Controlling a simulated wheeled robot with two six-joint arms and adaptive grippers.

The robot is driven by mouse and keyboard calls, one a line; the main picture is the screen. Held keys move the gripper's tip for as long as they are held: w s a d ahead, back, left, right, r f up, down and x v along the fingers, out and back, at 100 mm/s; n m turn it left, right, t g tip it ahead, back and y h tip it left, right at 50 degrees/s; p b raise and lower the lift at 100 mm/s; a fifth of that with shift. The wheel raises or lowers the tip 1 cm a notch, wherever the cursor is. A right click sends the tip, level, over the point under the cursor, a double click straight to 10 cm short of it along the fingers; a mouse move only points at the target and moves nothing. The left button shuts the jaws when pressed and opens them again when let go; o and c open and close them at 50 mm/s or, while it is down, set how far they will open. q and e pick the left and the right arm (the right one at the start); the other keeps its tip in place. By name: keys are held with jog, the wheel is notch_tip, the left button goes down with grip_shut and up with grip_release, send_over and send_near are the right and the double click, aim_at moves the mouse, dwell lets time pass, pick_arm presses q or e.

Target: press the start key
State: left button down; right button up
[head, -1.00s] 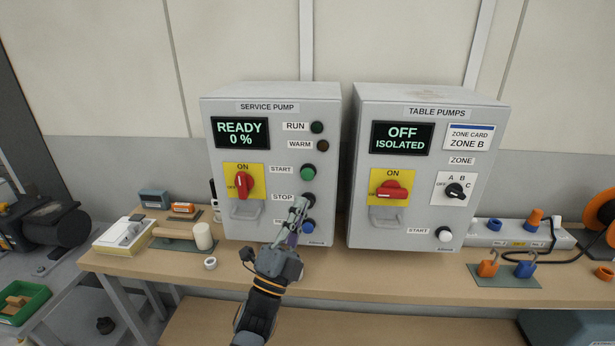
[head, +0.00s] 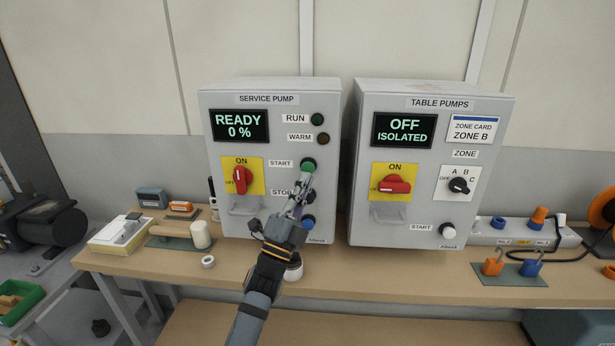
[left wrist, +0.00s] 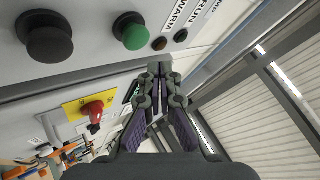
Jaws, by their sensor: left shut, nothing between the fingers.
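The green start key (head: 308,165) is on the grey service pump panel (head: 225,165), right of its START label. It also shows in the left wrist view (left wrist: 132,32), up and left of my fingertips. The panel's display (head: 239,127) reads READY 0 %. My left gripper (head: 303,180) is shut and empty, its fingertips just below the green key in the head view; I cannot tell whether they touch it. The gripper partly covers the black stop key, which shows in the left wrist view (left wrist: 45,38). My right gripper is in neither view.
The red switch (head: 239,180) on the yellow plate stands at ON. A blue key (head: 308,224) sits low on the panel. The table pumps panel (head: 425,180) on the right reads OFF ISOLATED and has a white start key (head: 447,230). Small items lie on the bench (head: 350,285).

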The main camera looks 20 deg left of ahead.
aim_at(310, 166)
pick_arm(q)
jog(key=shift+w+a, duration=0.25)
jog(key=shift+w, duration=0.55)
jog(key=shift+y, duration=0.3)
dwell(0.6)
jog(key=shift+w+a+b, duration=0.1)
jog(key=shift+w+b, duration=0.3)
jog(key=shift+w, duration=0.05)
jog(key=shift+w+a+b, duration=0.15)
jog(key=shift+w+b, duration=0.25)
jog(key=shift+w, duration=0.3)
dwell(0.9)
jog(key=shift+s, duration=0.1)
jog(key=shift+s+d+p, duration=0.25)
jog(key=shift+s+p, duration=0.15)
jog(key=shift+s, duration=0.65)
jog(key=shift+s, duration=0.1)
